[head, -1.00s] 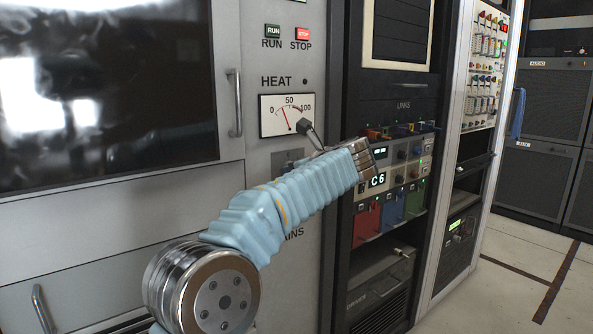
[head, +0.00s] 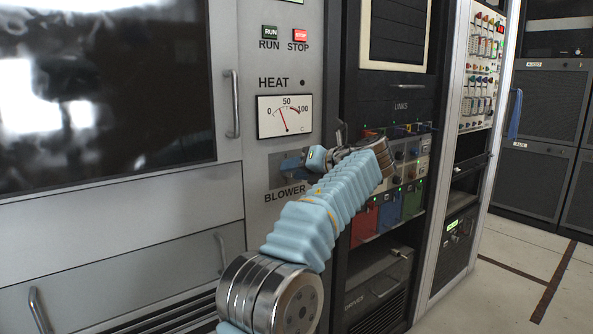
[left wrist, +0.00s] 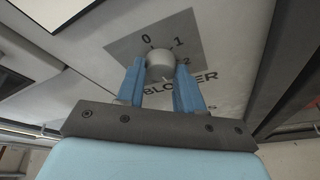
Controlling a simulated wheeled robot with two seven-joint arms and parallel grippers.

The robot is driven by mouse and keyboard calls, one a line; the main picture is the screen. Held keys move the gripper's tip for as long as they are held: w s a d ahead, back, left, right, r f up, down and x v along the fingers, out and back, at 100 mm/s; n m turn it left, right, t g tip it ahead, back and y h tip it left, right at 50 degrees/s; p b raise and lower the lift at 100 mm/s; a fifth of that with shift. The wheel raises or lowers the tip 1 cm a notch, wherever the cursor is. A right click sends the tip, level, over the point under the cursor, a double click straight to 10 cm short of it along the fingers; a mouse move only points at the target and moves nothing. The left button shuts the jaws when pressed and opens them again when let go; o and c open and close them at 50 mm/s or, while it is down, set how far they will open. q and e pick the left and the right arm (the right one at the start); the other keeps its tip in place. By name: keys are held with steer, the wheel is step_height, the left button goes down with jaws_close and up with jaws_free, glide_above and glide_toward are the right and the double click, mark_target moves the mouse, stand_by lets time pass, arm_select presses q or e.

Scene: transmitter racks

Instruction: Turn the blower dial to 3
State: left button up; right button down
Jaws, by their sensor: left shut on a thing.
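The blower dial (left wrist: 160,64) is a round pale knob on a grey plate (left wrist: 122,44). The marks 0, 1 and 2 show around it in the left wrist view; a 3 is not visible. My left gripper (left wrist: 160,82) has its two blue fingers on either side of the dial and is shut on it. I cannot tell which mark the dial points to. In the head view the plate (head: 276,173) sits above the BLOWER label, and my left gripper (head: 293,163) reaches it from the right, hiding the dial. My right gripper is not in view.
The heat meter (head: 285,116) is just above the plate, with the green RUN button (head: 270,32) and red STOP button (head: 300,35) higher up. A door handle (head: 233,103) stands to the left. The links rack (head: 400,107) is to the right, behind my arm.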

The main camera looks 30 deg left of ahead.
arm_select(q)
steer(key=shift+m, duration=0.3)
stand_by(0.4)
steer(key=o, duration=1)
steer(key=shift+o, duration=0.2)
steer(key=shift+d, duration=0.1)
steer(key=v, duration=1.3)
steer(key=shift+d, duration=0.4)
steer(key=shift+w+f, duration=0.1)
